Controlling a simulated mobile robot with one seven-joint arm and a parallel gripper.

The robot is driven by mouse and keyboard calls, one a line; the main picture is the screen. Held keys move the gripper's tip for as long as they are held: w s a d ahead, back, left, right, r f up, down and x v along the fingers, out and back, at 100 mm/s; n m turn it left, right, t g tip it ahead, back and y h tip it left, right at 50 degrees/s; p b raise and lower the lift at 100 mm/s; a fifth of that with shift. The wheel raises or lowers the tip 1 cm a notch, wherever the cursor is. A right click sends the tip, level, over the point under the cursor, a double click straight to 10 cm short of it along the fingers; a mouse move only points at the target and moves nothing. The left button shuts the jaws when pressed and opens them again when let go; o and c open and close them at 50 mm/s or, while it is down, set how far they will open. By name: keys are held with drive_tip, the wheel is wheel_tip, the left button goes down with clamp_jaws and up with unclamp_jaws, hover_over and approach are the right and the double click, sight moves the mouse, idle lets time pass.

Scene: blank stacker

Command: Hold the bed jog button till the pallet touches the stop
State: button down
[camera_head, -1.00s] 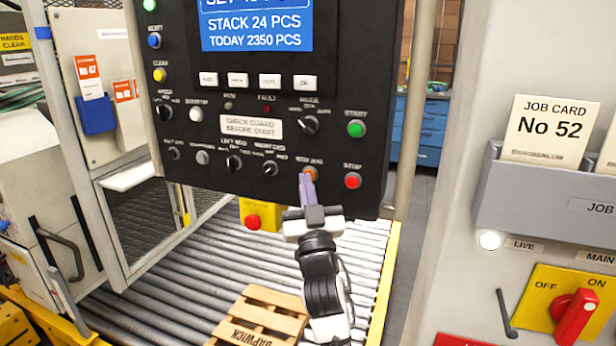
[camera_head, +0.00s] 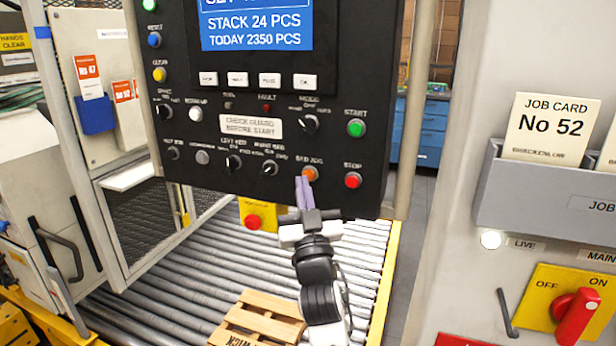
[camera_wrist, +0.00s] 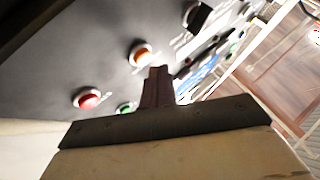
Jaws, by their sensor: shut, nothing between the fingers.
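The wooden pallet (camera_head: 262,318) lies on the roller bed (camera_head: 190,265), cut off by the bottom edge of the head view and partly beside my arm. I cannot make out the stop.
The red stop button (camera_head: 352,181) and green start button (camera_head: 356,129) are right of the jog button. A black knob (camera_head: 269,168) is to its left. A yellow box with a red button (camera_head: 254,221) stands below the panel. A grey cabinet with a red switch (camera_head: 575,318) is at right.

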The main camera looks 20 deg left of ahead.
drive_tip(key=shift+s, duration=0.15)
drive_tip(key=s, duration=0.4)
drive_tip(key=shift+s+b, duration=0.4)
idle(1.5)
